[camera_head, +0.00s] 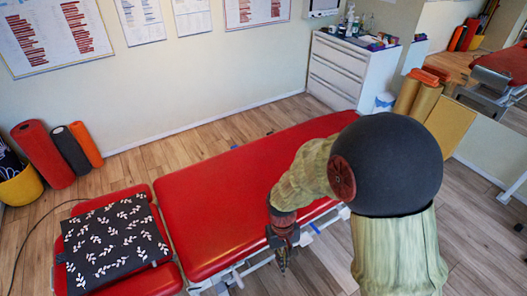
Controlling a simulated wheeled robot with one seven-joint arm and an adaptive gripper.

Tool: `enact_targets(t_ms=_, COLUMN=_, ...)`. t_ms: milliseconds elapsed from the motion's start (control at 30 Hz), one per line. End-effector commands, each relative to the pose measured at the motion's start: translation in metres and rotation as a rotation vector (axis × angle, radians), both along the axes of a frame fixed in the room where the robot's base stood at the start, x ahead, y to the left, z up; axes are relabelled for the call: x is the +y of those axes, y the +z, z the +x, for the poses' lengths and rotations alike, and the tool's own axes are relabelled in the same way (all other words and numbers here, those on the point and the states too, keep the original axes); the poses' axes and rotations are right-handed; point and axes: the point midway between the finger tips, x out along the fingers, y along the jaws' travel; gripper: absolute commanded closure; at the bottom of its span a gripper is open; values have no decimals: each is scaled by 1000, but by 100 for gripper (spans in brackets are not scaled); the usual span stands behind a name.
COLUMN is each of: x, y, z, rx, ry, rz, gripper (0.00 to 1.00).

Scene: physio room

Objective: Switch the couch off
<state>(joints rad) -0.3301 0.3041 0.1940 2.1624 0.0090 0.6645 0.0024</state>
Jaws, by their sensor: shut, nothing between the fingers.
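The red treatment couch (217,194) stretches across the middle of the head view, its padded top bare along the main section. Its head section (146,282) at the lower left bears a dark pillow with white leaf prints (112,241). My gripper (283,268) points down at the couch's near long side, beside the metal frame. Its fingers are shut with nothing visible between them. I cannot tell whether it touches the frame. No switch can be made out; my arm hides part of the couch's right end and near edge.
A white drawer cabinet (345,75) with bottles and boxes stands at the back right. Foam rollers (42,153) and a yellow bin (20,187) stand by the left wall. A dark cable (37,225) lies on the floor at left. Wooden floor is free at lower right.

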Motion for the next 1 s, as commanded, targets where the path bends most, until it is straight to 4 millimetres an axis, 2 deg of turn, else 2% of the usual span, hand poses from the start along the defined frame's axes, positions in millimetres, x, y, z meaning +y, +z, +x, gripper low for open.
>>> enact_targets(t_ms=33, x=-7, y=23, z=-4, rx=-13, ry=-12, rz=4, gripper=100)
enact_targets(t_ms=100, x=-17, y=49, z=-13, rx=-24, ry=-30, rz=7, gripper=100)
enact_targets(t_ms=300, x=-45, y=116, z=-40, rx=-75, ry=-77, rz=21, gripper=100)
enact_targets(t_ms=600, x=-79, y=195, z=-76, rx=-237, ry=-155, rz=55, gripper=100)
enact_targets(t_ms=1000, x=-114, y=292, z=-97, rx=-583, ry=-262, rz=106, gripper=100)
